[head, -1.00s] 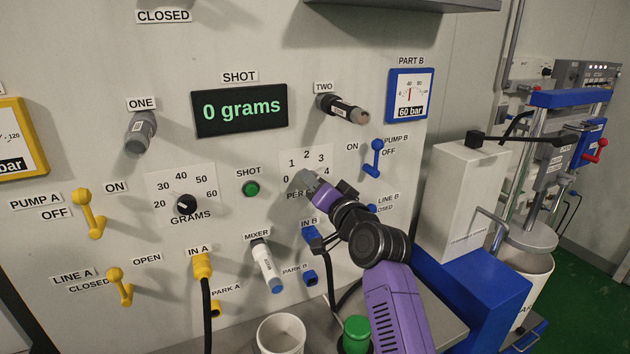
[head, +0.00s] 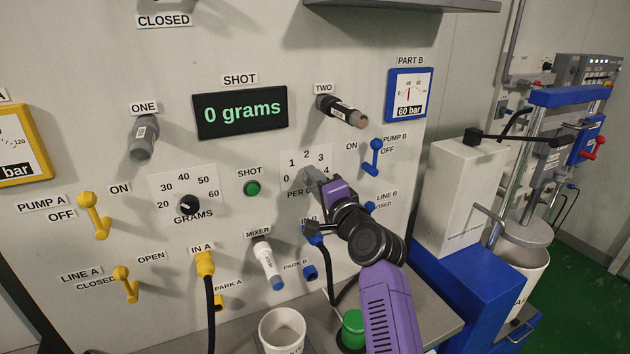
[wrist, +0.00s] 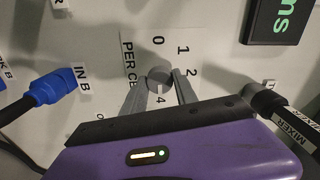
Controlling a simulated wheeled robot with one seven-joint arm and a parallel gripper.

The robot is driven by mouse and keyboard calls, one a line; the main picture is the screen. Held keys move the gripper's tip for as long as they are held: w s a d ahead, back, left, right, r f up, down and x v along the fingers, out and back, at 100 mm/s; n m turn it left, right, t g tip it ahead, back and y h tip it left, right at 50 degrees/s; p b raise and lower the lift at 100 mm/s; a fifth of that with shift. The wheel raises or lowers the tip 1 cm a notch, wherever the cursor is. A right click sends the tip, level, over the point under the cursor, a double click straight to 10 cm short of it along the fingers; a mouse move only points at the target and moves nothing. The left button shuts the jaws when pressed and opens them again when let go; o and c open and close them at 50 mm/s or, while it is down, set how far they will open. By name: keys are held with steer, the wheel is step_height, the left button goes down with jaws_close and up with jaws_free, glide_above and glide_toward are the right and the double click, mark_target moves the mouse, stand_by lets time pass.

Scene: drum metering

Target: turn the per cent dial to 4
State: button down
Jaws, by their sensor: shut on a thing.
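The per cent dial is a small round grey knob (wrist: 159,76) on a white scale plate (head: 299,160) marked 0 to 4. My gripper (head: 312,175) is at the plate, and its fingers and purple body hide most of the knob in the head view. In the wrist view my gripper (wrist: 159,92) has one grey finger on each side of the knob, shut on it. The marks 0, 1, 2 and 4 show there around the knob. A pale mark on the knob's lower part seems to face the 4, but it is too small to be sure.
The green shot button (head: 252,188) and the grams dial (head: 188,205) are left of my gripper. The blue pump B lever (head: 373,158) is close on its right. The blue IN B hose plug (head: 312,235) is just below. The display (head: 241,111) reads 0 grams.

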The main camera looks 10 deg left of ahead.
stand_by(0.4)
steer(key=c, duration=1)
jaws_free()
steer(key=shift+o, duration=0.2)
steer(key=b+v, duration=0.1)
steer(key=v, duration=0.7)
steer(key=shift+w, duration=0.15)
